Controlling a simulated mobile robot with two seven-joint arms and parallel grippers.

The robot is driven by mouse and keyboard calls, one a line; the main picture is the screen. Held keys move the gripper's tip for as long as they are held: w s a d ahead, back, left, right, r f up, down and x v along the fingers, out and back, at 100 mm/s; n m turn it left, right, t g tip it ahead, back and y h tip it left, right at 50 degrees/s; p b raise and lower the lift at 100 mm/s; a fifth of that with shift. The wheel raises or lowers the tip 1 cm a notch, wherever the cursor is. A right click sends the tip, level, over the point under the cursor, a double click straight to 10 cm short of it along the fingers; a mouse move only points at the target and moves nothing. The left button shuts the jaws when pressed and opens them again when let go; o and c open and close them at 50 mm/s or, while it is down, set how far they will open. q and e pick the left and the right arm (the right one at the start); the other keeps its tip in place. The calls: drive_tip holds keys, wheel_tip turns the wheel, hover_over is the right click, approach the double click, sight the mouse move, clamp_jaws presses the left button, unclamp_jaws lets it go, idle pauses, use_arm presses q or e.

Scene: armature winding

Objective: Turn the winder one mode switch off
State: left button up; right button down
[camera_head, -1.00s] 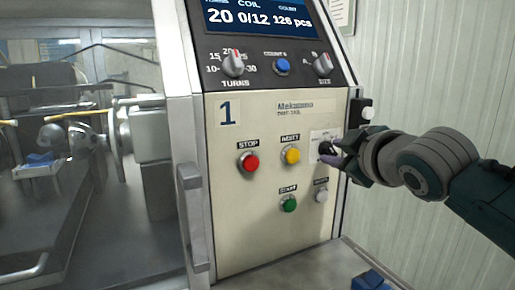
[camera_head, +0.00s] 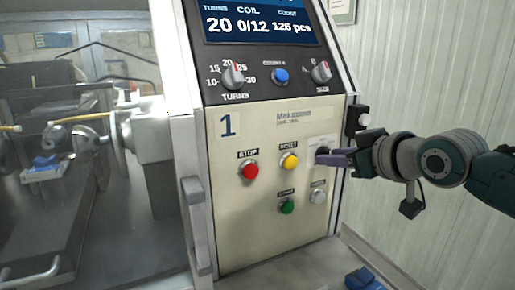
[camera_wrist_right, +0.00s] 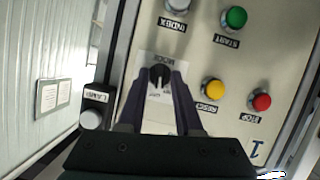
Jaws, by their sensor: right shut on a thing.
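The winder one panel (camera_head: 265,240) is cream, marked with a large 1. Its mode switch (camera_wrist_right: 159,76) is a black knob on a white plate marked MODE in the right wrist view. In the head view my right gripper (camera_head: 322,157) reaches in from the right and mostly hides the switch. In the wrist view the fingertips of my right gripper (camera_wrist_right: 160,72) lie on both sides of the knob, shut on it. The knob's exact setting is hard to read. My left gripper is not in view.
Close to the switch are a yellow reset button (camera_head: 289,161), a red stop button (camera_head: 250,170), a green start button (camera_head: 287,206) and a grey index button (camera_head: 318,196). A lamp switch (camera_wrist_right: 91,119) sits beside the panel. A blue object (camera_head: 365,280) lies low at right.

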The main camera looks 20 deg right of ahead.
drive_tip(key=shift+d+m+y, duration=0.1)
drive_tip(key=shift+m+y, duration=0.3)
drive_tip(key=shift+m, duration=0.2)
drive_tip(key=c, duration=0.9)
unclamp_jaws()
drive_tip(key=v, duration=1)
